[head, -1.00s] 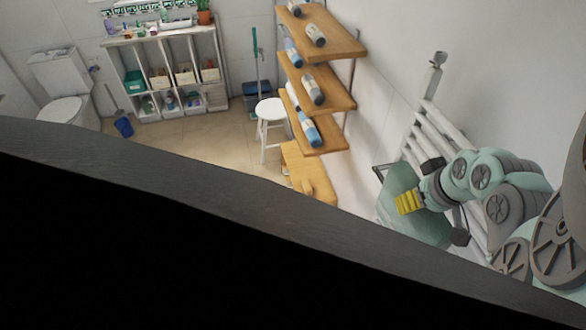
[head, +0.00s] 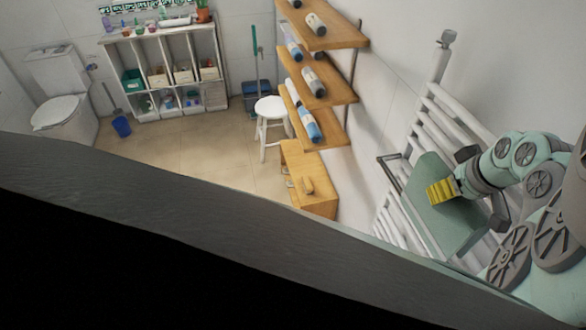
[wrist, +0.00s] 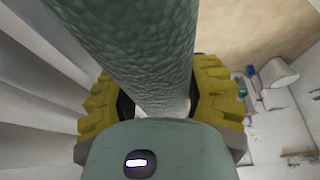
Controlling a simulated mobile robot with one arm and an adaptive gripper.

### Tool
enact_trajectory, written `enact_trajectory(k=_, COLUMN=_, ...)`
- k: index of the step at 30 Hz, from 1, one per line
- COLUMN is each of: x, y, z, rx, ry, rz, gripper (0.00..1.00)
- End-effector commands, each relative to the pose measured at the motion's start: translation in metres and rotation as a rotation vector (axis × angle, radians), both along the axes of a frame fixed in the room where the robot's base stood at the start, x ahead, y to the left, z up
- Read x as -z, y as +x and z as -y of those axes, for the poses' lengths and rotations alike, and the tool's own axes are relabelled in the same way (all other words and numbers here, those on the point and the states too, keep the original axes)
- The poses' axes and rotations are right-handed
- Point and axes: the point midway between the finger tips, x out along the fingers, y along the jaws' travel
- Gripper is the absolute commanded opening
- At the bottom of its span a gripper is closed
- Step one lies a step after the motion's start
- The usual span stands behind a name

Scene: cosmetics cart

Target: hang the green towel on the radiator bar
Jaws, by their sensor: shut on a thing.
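The green towel (head: 432,190) is a pale green, flat-hanging cloth in front of the white radiator (head: 447,130) at the right of the head view. My gripper (head: 441,191) with yellow fingers is shut on it. In the wrist view the towel (wrist: 135,45) runs as a thick textured roll between the two yellow fingers of my gripper (wrist: 160,105). A dark bar (head: 389,158) sticks out from the radiator at the towel's upper left. I cannot tell whether the towel touches the bar.
Wooden shelves (head: 335,88) with rolled towels stand left of the radiator, above a low wooden unit (head: 318,204). A white stool (head: 270,108), a storage shelf (head: 122,60) and a toilet (head: 62,108) are farther back. The floor (head: 190,148) between is clear.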

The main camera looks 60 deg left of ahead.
Motion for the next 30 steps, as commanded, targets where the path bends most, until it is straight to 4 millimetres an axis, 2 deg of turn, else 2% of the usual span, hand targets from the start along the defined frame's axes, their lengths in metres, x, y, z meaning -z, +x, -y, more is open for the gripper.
enact_trajectory(k=1, x=0.01, y=0.0, z=0.0, rx=0.001, ry=0.001, rz=0.0, gripper=0.07)
enact_trajectory(k=30, x=0.102, y=0.0, z=0.0, rx=0.003, ry=0.001, rz=0.001, gripper=0.07)
